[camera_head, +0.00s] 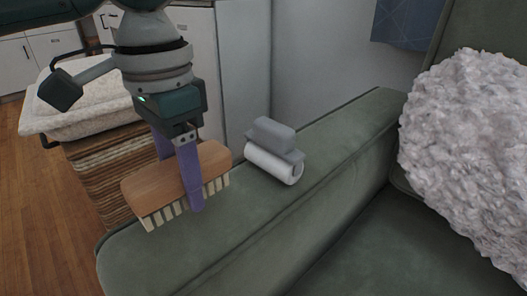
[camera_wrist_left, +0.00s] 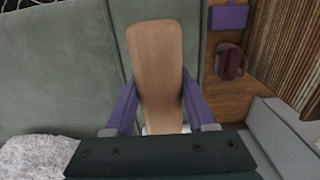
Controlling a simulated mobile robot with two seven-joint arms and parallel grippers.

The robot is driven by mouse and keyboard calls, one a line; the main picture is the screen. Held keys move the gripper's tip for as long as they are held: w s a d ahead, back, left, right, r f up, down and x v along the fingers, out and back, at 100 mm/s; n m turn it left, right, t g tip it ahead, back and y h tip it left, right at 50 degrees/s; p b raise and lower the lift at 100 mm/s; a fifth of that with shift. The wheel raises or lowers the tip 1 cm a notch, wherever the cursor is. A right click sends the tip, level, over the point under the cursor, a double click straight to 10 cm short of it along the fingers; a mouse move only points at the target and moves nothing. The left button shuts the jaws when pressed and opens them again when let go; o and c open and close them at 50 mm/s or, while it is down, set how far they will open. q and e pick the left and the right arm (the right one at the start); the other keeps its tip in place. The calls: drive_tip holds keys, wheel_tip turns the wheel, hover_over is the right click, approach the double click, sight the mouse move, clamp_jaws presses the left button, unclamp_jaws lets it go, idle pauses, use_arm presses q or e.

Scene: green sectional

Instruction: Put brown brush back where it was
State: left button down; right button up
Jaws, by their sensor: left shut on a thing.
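The brown brush (camera_head: 160,187) has a wooden back and pale bristles facing down. My left gripper (camera_head: 184,203) is shut on it, with purple fingers on either side of its back. The brush is level at the near left end of the green sofa arm (camera_head: 237,235); I cannot tell whether its bristles touch the sofa. In the left wrist view the brush back (camera_wrist_left: 156,62) lies between the two purple fingers (camera_wrist_left: 160,105). My right gripper is not in view.
A grey and white roller-like object (camera_head: 273,155) lies on the sofa arm, right of the brush. A fluffy pale cushion (camera_head: 470,150) sits on the sofa at right. A white cushioned seat with a woven base (camera_head: 95,170) stands at left. The far sofa arm top is clear.

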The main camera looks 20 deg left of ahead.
sight(192, 221)
use_arm(q)
wheel_tip(192, 221, down, 4)
drive_tip(key=shift+f+b, duration=0.15)
drive_tip(key=shift+b, duration=0.6)
drive_tip(key=shift+c, duration=1.1)
unclamp_jaws()
